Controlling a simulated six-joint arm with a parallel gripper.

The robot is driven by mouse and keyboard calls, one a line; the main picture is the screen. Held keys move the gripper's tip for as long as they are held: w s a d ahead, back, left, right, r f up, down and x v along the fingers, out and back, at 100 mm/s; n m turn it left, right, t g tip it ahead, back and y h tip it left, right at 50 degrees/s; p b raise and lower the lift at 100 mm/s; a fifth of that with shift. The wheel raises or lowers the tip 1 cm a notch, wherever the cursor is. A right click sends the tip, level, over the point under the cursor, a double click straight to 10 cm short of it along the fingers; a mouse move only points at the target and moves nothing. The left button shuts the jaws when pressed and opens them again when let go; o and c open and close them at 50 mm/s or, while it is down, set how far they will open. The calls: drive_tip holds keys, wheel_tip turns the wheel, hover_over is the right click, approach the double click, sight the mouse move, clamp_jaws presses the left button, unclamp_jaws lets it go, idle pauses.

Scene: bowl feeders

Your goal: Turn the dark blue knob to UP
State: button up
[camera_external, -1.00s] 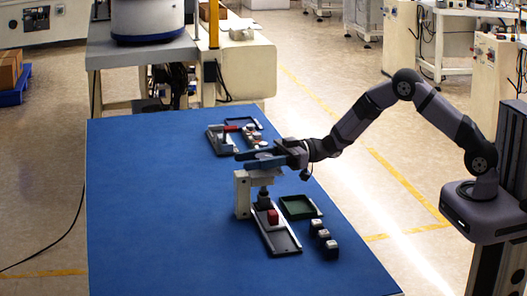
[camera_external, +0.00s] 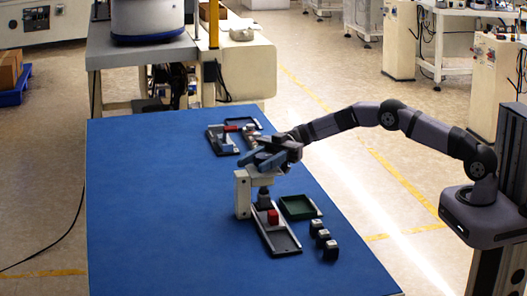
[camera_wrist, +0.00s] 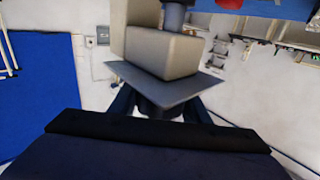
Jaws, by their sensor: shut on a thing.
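A beige stand (camera_external: 243,195) with an overhanging arm stands on the blue table. A dark press head (camera_external: 264,198) hangs under that arm, above a red block (camera_external: 274,216). My gripper (camera_external: 255,162) is at the top of the stand, its blue fingers slanting down to the left. In the wrist view, the fingers (camera_wrist: 160,108) close around a dark knob (camera_wrist: 158,110) just by a grey plate (camera_wrist: 168,85) and the beige body. The gripper is shut on this knob. The knob is mostly hidden, and its pointer and UP mark cannot be made out.
A grey tray (camera_external: 287,243) lies under the press head, with a green tray (camera_external: 300,206) and several small dark blocks (camera_external: 323,239) to its right. A second feeder station (camera_external: 222,140) stands behind. The table's left side (camera_external: 150,210) is clear.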

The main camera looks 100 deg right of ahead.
drive_tip(key=shift+s+a+r+n+g+y+b, duration=0.1)
drive_tip(key=shift+n+g+y+b, duration=0.25)
drive_tip(key=shift+n+g+y, duration=0.1)
drive_tip(key=shift+s+a+n+g+y+b, duration=0.1)
drive_tip(key=shift+n+g+y+b, duration=0.25)
drive_tip(key=shift+g+y, duration=0.1)
drive_tip(key=o, duration=1)
drive_tip(key=shift+o, duration=0.2)
wheel_tip(320, 180, up, 10)
drive_tip(key=p, duration=0.1)
